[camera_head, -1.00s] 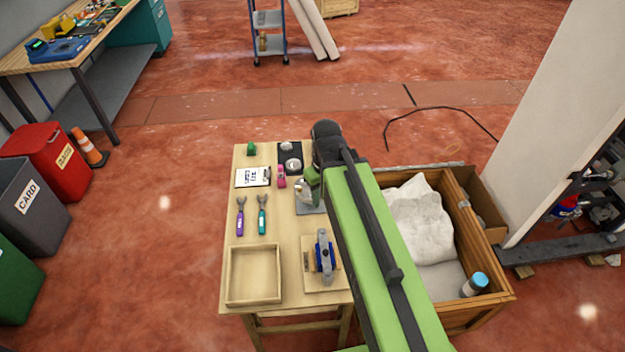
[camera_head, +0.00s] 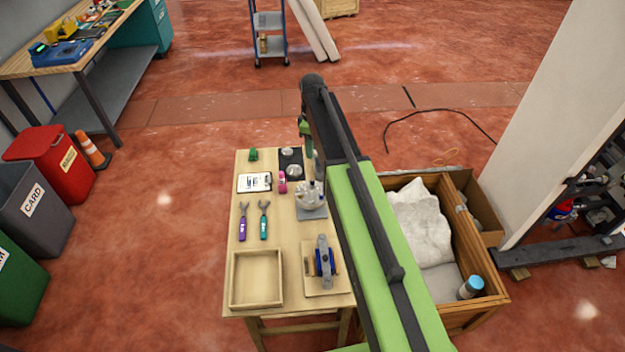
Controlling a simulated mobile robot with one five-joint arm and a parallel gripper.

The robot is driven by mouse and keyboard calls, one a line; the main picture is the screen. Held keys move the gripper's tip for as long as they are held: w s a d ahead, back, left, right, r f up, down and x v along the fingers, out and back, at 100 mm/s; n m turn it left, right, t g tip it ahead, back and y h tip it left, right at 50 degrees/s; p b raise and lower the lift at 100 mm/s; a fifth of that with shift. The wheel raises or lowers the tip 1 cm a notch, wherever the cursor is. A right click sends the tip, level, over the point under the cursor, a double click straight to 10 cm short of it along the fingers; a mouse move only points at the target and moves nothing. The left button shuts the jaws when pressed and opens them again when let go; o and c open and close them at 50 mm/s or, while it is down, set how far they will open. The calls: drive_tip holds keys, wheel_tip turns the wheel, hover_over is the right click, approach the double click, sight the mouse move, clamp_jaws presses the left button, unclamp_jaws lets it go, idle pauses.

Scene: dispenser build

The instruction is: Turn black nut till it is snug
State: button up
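A silvery, rounded assembly (camera_head: 309,196) stands on a grey plate on the right side of the wooden table. I cannot pick out a black nut; it is too small or hidden. My green and black arm reaches over the table's right edge. My gripper (camera_head: 307,147) hangs from the arm's far end, beyond the silvery assembly and apart from it in the picture. Its fingers are too small and too covered by the arm to show whether they are open or shut.
A wooden crate (camera_head: 484,262) with white cloth stands at right.

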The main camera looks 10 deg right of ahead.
sight(312, 181)
wheel_tip(312, 181, down, 16)
drive_tip(key=b, duration=1.5)
drive_tip(key=shift+f, duration=0.2)
drive_tip(key=shift+r, duration=0.1)
clamp_jaws()
